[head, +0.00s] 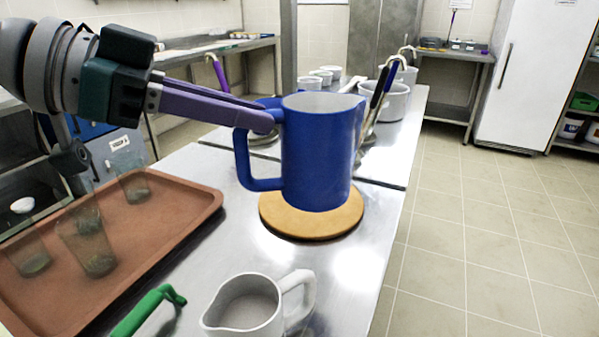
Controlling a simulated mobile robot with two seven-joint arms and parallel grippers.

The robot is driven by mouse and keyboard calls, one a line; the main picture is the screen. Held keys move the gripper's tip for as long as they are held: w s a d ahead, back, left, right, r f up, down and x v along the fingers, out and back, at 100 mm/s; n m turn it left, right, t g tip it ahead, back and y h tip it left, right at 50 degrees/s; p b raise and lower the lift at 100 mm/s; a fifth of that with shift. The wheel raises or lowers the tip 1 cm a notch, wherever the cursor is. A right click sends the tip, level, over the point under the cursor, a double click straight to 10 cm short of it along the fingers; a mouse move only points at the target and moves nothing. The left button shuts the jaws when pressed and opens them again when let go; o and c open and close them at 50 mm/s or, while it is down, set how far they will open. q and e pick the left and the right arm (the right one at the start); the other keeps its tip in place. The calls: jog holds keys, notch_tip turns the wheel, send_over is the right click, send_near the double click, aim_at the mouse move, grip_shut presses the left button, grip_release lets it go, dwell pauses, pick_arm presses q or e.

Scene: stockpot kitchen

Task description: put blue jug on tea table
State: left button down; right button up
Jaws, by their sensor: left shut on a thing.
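The blue jug (320,155) is upright in the middle of the head view, over a round tan board (285,222) on the steel table (352,262). I cannot tell whether its base touches the board or is just above it. Its handle (243,165) points left. My left gripper (268,112) comes in from the upper left, and its purple fingers are shut on the top of the jug's handle. My right gripper is not in view. No thing here is clearly marked as the tea table.
A brown tray (190,190) with several glasses is at the left. A white jug (245,308) and a green handle (148,308) are in front. White pots (393,100) and upright utensils stand behind the blue jug. Open tiled floor (470,240) lies to the right.

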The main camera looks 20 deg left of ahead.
pick_arm(q)
notch_tip(320, 180, down, 15)
jog(key=b, duration=0.2)
jog(key=shift+b, duration=0.35)
jog(key=shift+f, duration=0.1)
jog(key=c, duration=0.8)
grip_release()
jog(key=shift+c, duration=0.2)
jog(key=b+v, duration=0.1)
jog(key=v, duration=1.1)
